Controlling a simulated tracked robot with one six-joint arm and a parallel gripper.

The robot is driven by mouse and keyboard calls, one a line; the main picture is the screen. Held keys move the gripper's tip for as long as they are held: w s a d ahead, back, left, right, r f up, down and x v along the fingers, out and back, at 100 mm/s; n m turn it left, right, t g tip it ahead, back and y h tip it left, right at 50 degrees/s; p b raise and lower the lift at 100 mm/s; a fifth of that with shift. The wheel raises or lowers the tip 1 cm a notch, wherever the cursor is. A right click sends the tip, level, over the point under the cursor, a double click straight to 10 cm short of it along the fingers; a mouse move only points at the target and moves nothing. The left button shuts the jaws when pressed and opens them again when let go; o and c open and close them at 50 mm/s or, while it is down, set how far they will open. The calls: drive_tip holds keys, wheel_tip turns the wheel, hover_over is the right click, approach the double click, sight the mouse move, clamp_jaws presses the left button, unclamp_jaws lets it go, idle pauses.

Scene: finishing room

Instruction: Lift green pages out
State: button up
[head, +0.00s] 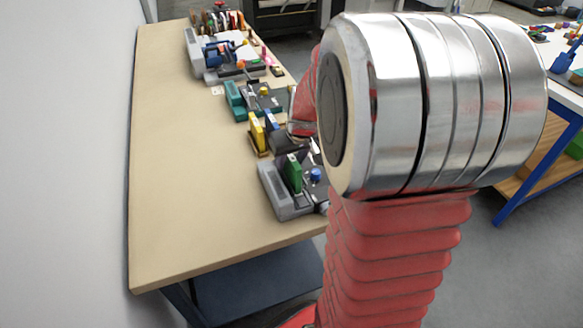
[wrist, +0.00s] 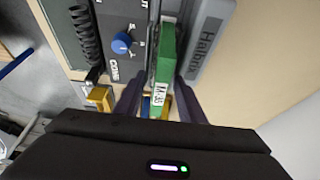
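The green pages (head: 293,173) show in the head view as an upright green block in a grey machine (head: 273,196) at the near end of the bench. In the wrist view the green block (wrist: 166,52) carries a white label and sits beside the grey "Halbix" housing (wrist: 205,40). My gripper (wrist: 163,88) is open, with one dark finger on each side of the block's labelled end. A gap shows at the left finger; I cannot tell whether the right finger touches. In the head view my arm hides most of the gripper.
A blue knob (wrist: 122,43) and a black coiled cord (wrist: 86,35) lie left of the block. A yellow block (head: 257,131) and a teal device (head: 236,98) stand farther along the bench (head: 185,190). The bench's left side is clear, beside a wall.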

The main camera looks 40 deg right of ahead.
drive_tip(key=shift+f, duration=0.15)
drive_tip(key=shift+c, duration=0.4)
clamp_jaws()
